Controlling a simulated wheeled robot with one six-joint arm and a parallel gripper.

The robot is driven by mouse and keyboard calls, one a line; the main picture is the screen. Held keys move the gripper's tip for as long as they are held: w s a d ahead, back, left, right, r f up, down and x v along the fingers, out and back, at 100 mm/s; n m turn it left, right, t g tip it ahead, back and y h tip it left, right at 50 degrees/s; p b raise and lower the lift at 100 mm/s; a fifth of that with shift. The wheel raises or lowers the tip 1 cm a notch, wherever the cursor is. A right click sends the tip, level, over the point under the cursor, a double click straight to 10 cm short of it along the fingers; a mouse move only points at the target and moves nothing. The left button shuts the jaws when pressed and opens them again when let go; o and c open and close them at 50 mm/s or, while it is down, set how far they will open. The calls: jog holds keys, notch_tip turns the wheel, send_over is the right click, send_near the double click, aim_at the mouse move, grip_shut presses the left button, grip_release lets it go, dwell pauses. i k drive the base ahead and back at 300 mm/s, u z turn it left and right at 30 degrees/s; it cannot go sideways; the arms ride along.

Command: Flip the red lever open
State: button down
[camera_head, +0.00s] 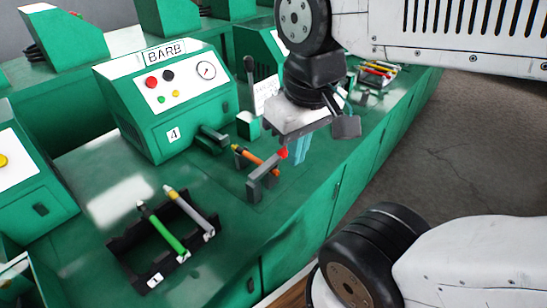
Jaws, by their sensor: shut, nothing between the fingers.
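A small red piece (282,153), which looks like the red lever, shows beside the grey bracket (262,182) in front of the green BARB machine (165,100). An orange rod or hose with dark ends (254,159) lies between the machine and the bracket. My gripper (301,150) points down just right of the red piece. Its bluish fingertips look shut with nothing between them. I cannot tell whether they touch the red piece. The gripper body hides part of the bench behind it.
A black rack (118,243) with a green and a grey hose stands at the front left. Another rack with coloured hoses (375,70) is farther back. A black-knobbed handle (249,73) rises beside the machine. The bench's right edge drops to open floor (425,140).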

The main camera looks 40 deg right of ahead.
aim_at(271, 163)
jog(key=z, duration=0.75)
jog(key=k, duration=1.05)
jog(key=u, duration=1.05)
jog(key=i, duration=0.5)
jog(key=z, duration=0.05)
